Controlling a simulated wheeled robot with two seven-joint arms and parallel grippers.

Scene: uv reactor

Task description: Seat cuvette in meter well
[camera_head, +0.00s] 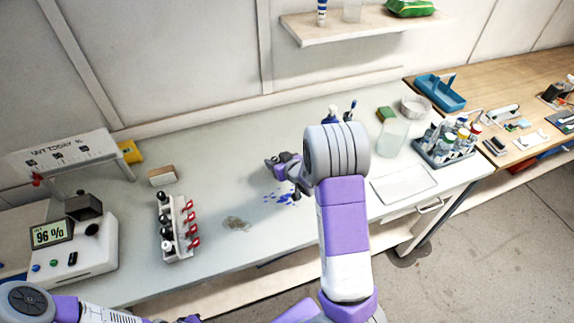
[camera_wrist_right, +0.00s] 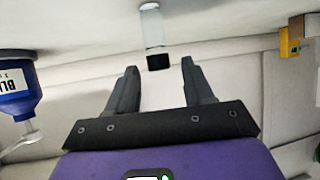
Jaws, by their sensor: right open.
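The meter (camera_head: 80,255) stands at the left end of the bench, its screen reading 96 %. A dark raised part (camera_head: 83,206) sits on its top; I cannot make out the well. My right gripper (camera_wrist_right: 159,66) is open and empty in the wrist view. A clear cuvette (camera_wrist_right: 153,30) with a black end (camera_wrist_right: 158,61) stands just ahead, in line with the gap between the fingertips. In the head view my right gripper (camera_head: 283,173) is over the middle bench, partly hidden by my arm; the cuvette cannot be made out there. My left gripper (camera_head: 188,319) barely shows at the bottom edge.
A white rack (camera_head: 178,236) with dark and red-capped vials stands right of the meter. Blue spots (camera_head: 288,199) mark the bench. A blue-labelled bottle (camera_wrist_right: 14,92) is left in the wrist view. A bottle carrier (camera_head: 447,147) stands at the right. The front middle bench is mostly clear.

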